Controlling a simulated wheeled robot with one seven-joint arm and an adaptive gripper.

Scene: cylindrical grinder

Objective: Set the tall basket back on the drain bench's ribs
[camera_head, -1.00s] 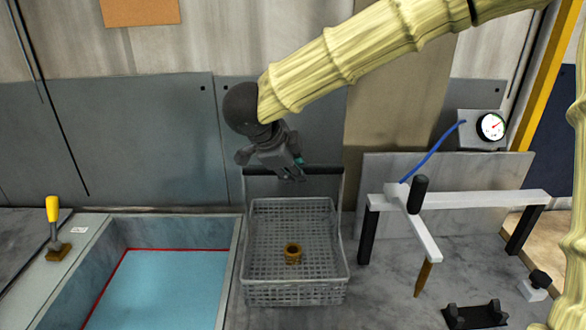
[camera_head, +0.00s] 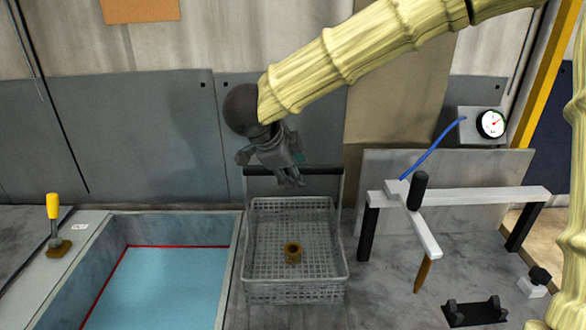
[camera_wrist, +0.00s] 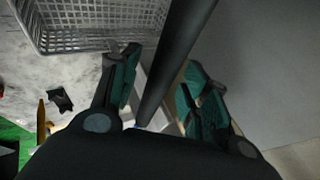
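The grey mesh basket (camera_head: 295,292) stands upright on the grey surface right of the blue tank. Its tall back frame carries a dark crossbar (camera_head: 322,171). A brown ring-shaped part (camera_head: 292,252) lies inside. My gripper (camera_head: 292,182) is at the crossbar, above the basket's back edge, fingers angled down. In the wrist view, the dark bar (camera_wrist: 178,52) runs between my two teal-padded fingers (camera_wrist: 160,92), which stand apart; I cannot tell if either touches it. The basket's mesh (camera_wrist: 95,30) shows at upper left there. No bench ribs are discernible.
A tank of blue liquid (camera_head: 170,290) with a red line lies left of the basket. A white frame with dark legs (camera_head: 480,199) and a black knob stands to the right. A gauge (camera_head: 490,124) with a blue hose is behind it. A yellow-handled tool (camera_head: 53,207) stands far left.

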